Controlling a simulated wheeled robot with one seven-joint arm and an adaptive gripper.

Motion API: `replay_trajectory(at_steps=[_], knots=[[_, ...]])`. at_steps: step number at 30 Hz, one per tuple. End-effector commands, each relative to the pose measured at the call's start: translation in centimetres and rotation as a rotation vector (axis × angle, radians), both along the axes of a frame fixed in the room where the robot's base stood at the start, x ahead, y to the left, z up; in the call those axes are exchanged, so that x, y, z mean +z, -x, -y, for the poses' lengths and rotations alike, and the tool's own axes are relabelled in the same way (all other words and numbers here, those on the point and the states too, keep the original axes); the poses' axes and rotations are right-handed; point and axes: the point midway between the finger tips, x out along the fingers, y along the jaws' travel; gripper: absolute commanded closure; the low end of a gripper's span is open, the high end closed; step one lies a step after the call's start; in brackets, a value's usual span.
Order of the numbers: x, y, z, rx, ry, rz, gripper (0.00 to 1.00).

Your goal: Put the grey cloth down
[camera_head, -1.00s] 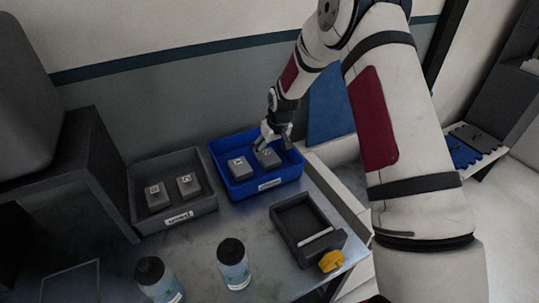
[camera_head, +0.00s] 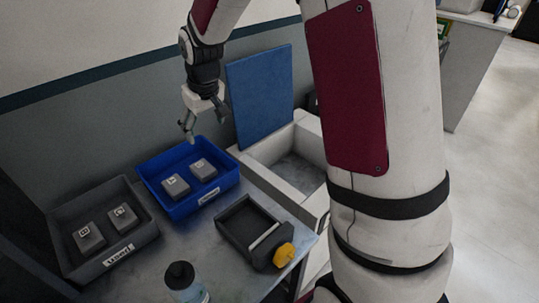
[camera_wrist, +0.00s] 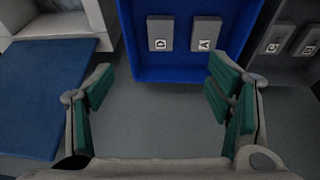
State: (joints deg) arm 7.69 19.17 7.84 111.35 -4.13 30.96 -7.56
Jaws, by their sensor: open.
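Each has a small white letter label. In the wrist view they also show, one marked D (camera_wrist: 161,30) and one marked A (camera_wrist: 205,31). My gripper (camera_head: 206,122) is open and empty above the back of the blue bin, apart from both blocks. In the wrist view its green-padded fingers (camera_wrist: 160,92) are spread wide with nothing between them. I cannot tell by name which block is the grey cloth.
A dark grey bin (camera_head: 131,258) with two similar labelled blocks stands left of the blue bin. A blue panel (camera_head: 260,97) and white box (camera_head: 285,187) stand at the right.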

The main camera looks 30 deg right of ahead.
Motion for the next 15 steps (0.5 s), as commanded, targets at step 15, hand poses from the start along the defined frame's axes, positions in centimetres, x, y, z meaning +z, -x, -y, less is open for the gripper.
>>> replay_trajectory(at_steps=[15], knots=[[12.7, 19.2, -0.3, -0.102, 0.01, 0.07, 0.27]])
